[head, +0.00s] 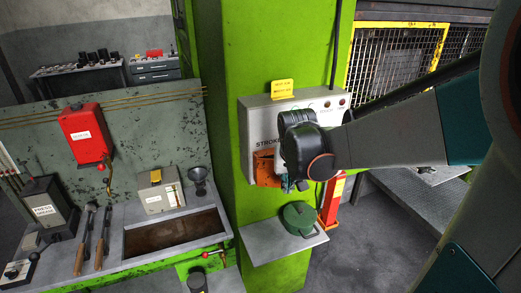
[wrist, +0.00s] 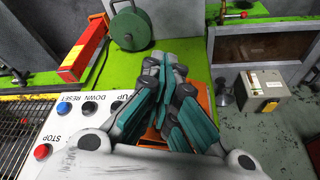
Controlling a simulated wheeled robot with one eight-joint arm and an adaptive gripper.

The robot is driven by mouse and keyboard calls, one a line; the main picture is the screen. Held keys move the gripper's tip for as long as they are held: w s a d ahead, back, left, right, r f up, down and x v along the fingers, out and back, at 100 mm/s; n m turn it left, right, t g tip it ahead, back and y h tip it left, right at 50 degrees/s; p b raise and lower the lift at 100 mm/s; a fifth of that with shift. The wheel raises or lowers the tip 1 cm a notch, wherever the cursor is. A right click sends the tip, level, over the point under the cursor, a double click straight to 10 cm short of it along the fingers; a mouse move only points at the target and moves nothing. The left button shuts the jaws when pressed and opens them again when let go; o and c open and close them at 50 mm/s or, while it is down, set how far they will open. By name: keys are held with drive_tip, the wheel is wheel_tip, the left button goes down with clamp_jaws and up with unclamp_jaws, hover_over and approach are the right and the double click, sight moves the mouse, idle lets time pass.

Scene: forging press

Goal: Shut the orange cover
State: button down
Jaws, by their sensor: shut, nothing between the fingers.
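The orange cover (head: 264,168) is on the front of the grey control box (head: 252,118) fixed to the green column. In the head view it shows just left of my gripper (head: 291,186), which hides part of it. In the wrist view, orange parts (wrist: 204,97) show on both sides of my gripper (wrist: 158,62). The teal-padded fingers are together and empty, in front of the cover. I cannot tell whether they touch it, nor how far the cover stands open.
A green round object (head: 299,217) rests on a small shelf (head: 262,247) below the box. A yellow tag (head: 283,88) stands on the box top. STOP (wrist: 42,151) and other buttons show in the wrist view. A red lever box (head: 86,133) is at left.

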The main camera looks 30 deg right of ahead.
drive_tip(key=shift+w+d+n+y+b, duration=0.1)
drive_tip(key=shift+w+d+n+b, duration=0.25)
drive_tip(key=shift+w+d, duration=0.25)
drive_tip(key=shift+w+d+n+y+b, duration=0.1)
drive_tip(key=shift+w+d+n+b, duration=0.2)
drive_tip(key=shift+d, duration=0.5)
drive_tip(key=shift+w+d+n+y+b, duration=0.1)
drive_tip(key=shift+w+d+n+b, duration=0.2)
drive_tip(key=shift+w+d, duration=0.35)
drive_tip(key=shift+s, duration=0.1)
